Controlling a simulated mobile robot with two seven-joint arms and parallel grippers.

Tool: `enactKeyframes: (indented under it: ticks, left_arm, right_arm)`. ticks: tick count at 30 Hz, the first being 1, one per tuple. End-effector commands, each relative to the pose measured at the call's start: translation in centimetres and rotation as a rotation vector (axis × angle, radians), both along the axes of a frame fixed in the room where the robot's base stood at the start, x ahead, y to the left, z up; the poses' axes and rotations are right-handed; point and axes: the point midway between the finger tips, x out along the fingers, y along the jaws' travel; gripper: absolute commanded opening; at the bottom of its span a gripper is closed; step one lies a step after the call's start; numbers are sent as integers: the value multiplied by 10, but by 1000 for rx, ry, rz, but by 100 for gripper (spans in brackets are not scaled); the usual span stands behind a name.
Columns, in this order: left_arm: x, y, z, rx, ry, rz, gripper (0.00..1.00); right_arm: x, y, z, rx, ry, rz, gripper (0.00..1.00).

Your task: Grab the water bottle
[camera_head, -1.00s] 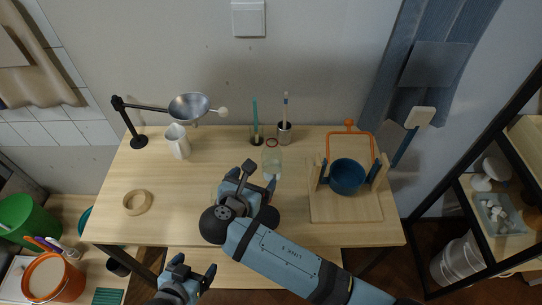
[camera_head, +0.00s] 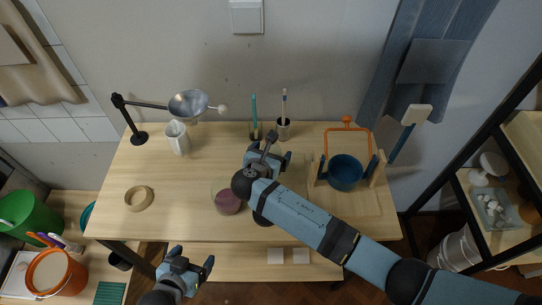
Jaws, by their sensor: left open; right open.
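The clear bottle with a reddish ring at its top, seen earlier at the back middle of the table, is now hidden behind my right gripper, or nearly so. My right gripper (camera_head: 277,147) is open over that spot, its fingers pointing toward the back of the table. Whether the bottle is between the fingers cannot be told. My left gripper (camera_head: 191,259) is open and empty, low in the view in front of the table's front edge.
A mauve round thing (camera_head: 228,202) stands left of my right arm. A brush cup (camera_head: 283,129) is just behind my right gripper. A blue pot (camera_head: 345,172) in a wooden stand is to the right; a white pitcher (camera_head: 177,138) and tan ring (camera_head: 139,198) are left. The table's left-middle is clear.

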Motion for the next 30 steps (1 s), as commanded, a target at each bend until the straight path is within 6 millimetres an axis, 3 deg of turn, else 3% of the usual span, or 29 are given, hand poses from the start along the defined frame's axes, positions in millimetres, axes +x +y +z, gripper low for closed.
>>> enactKeyframes:
  ticks: [5,12,30]
  left_arm:
    - [-1,0,-1,1,2,0,87]
    - [-2,0,-2,0,5,0,87]
    - [-2,-1,-2,0,6,-1,87]
  right_arm:
    - [0,0,0,0,0,0,89]
    - [0,0,0,0,0,0,34]
    - [0,1,11,1,-1,1,32]
